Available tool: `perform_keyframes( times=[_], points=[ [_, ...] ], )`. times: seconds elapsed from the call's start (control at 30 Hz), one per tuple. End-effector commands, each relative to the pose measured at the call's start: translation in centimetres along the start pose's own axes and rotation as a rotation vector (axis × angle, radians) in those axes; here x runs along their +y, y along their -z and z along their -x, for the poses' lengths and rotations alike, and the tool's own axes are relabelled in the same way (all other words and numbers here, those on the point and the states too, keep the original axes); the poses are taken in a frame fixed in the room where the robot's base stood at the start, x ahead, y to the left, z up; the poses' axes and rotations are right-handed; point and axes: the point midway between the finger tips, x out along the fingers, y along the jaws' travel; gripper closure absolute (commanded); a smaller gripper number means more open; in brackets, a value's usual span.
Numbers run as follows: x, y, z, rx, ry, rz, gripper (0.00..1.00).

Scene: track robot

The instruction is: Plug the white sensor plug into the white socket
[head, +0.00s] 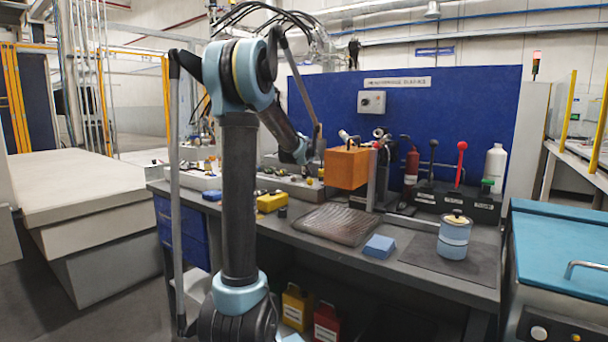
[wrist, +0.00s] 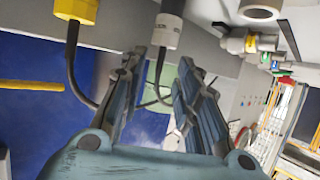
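In the wrist view my gripper (wrist: 160,63) is open, with its two dark fingers spread apart. A white plug-like part (wrist: 166,36) with a dark cable sits just beyond the fingertips, in line with the gap. Its cable hangs down between the fingers; no finger is seen closed on it. A round, pale, socket-like part (wrist: 261,8) is at the top right, cut by the frame edge; I cannot tell if it is the white socket. In the head view my arm reaches over the back of the workbench, and the fingers are too small to make out.
A yellow plug (wrist: 77,9) with a dark cable is left of the white one. In the head view an orange block (head: 347,168) stands right of my wrist. Several small connectors line a grey rail (head: 290,187).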

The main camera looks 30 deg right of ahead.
Motion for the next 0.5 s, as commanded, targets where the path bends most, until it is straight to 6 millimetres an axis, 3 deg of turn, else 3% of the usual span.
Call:
perform_keyframes(
  times=[0.2,0.47,0.5],
  points=[
    [0.0,0.0,-1.6,0.000,0.001,0.001,0.70],
    [0.0,0.0,-1.8,0.000,0.000,0.001,0.70],
    [0.0,0.0,-1.8,0.000,0.000,0.001,0.77]
  ],
)
